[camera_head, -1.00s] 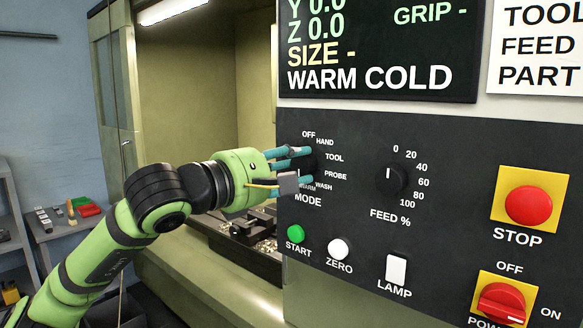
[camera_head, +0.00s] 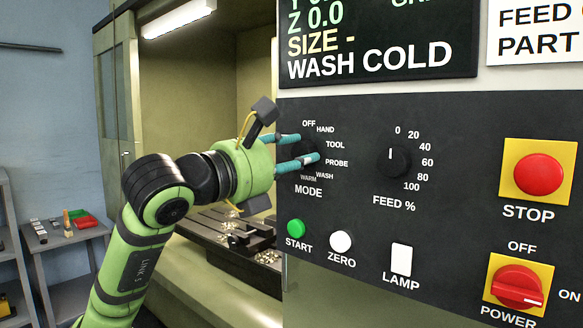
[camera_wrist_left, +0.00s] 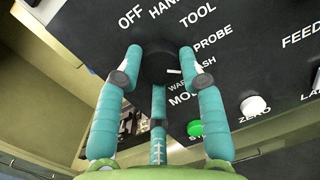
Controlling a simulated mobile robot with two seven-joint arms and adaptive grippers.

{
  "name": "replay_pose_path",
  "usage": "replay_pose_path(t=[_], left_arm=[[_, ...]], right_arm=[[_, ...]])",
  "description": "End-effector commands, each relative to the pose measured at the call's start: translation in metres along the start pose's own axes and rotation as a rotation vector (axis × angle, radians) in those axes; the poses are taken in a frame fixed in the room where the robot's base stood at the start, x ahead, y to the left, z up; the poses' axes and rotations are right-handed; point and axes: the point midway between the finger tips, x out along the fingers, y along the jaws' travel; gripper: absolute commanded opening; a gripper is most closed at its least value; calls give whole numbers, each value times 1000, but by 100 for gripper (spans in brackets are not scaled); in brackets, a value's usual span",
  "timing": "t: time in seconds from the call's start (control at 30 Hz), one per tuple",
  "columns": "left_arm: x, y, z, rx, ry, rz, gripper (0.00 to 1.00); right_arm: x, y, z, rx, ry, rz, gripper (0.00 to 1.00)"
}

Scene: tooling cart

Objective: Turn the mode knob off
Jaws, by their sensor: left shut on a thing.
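The black mode knob (camera_wrist_left: 156,67) sits on the dark control panel above the MODE label, ringed by OFF, HAND, TOOL, PROBE, WASH and WARM. In the left wrist view its white mark points toward WASH. My left gripper (camera_head: 306,148) reaches the knob from the left, its teal fingers closed around it; the fingertips also show in the wrist view (camera_wrist_left: 160,54). In the head view the fingers hide much of the knob. The display (camera_head: 375,45) reads WASH COLD. My right gripper is not in view.
The FEED % knob (camera_head: 398,161) is to the right. START (camera_head: 296,229), ZERO (camera_head: 340,242) and LAMP (camera_head: 401,260) buttons lie below. The red STOP button (camera_head: 539,174) and POWER switch (camera_head: 518,287) are at far right. An open machine bay is behind my left arm.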

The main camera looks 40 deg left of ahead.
Motion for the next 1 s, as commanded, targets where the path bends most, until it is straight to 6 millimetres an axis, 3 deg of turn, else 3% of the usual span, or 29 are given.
replay_pose_path(t=[1.0], left_arm=[[-2,2,4,-965,-84,87,7]], right_arm=[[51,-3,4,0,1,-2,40]])
